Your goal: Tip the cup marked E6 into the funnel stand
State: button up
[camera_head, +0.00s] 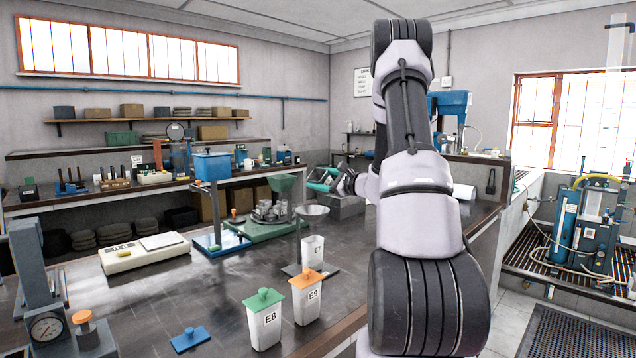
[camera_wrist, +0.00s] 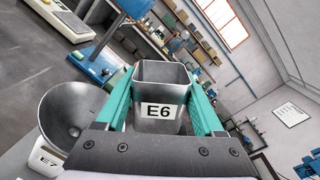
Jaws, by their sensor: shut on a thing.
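My gripper (camera_wrist: 162,98) is shut on the grey cup marked E6 (camera_wrist: 161,88), with a teal finger on each side. The cup has no lid, and its bottom is hidden. The room looks rolled in the wrist view, so the cup appears tilted. In the head view my gripper (camera_head: 323,180) is above and just right of the funnel stand (camera_head: 312,211); the cup is hard to make out there. The stand's metal funnel also shows left of the cup in the wrist view (camera_wrist: 70,114), apart from it. I cannot tell what E6 contains.
A white cup marked E7 (camera_head: 312,250) stands under the funnel. Lidded cups E8 (camera_head: 265,325) and E9 (camera_head: 305,302) stand in front. A blue lid (camera_head: 190,340) lies on the bench. A scale (camera_head: 145,252) and a green-based device (camera_head: 272,222) stand behind.

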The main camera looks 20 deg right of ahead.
jog(key=shift+d+r+m, duration=0.15)
jog(key=shift+m, duration=0.65)
jog(key=m, duration=0.2)
jog(key=d+m, duration=0.1)
jog(key=m, duration=0.1)
jog(key=w+m, duration=0.1)
jog(key=m, duration=0.1)
jog(key=shift+d+f, duration=0.35)
jog(key=shift+d, duration=0.05)
